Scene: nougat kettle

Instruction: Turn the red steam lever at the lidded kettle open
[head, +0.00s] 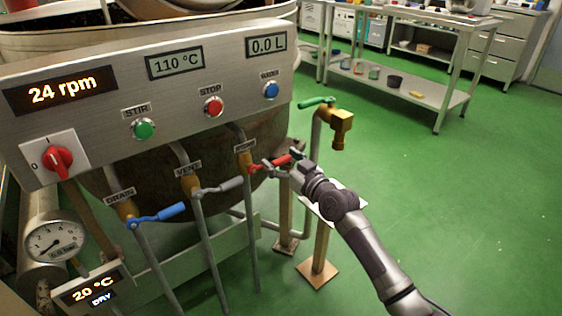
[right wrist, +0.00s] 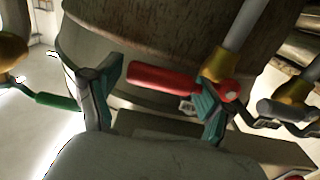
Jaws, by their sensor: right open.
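The red steam lever (head: 280,162) sits on a brass valve (head: 243,160) below the control panel, at the right end of a row of three levers. In the right wrist view the red lever (right wrist: 165,80) spans the gap between my two fingers, its right end passing by one finger. My right gripper (head: 284,166) is open at the lever; whether a finger touches it I cannot tell. The gripper also shows in the wrist view (right wrist: 157,92). The kettle's brown body (head: 270,130) is behind the valves. My left gripper is not in view.
A grey vent lever (head: 222,187) and a blue drain lever (head: 165,212) are to the left. A brass tap (head: 341,125) with a green handle (head: 316,102) stands close on the right. The green floor (head: 450,200) is clear; a steel table (head: 400,83) stands farther back.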

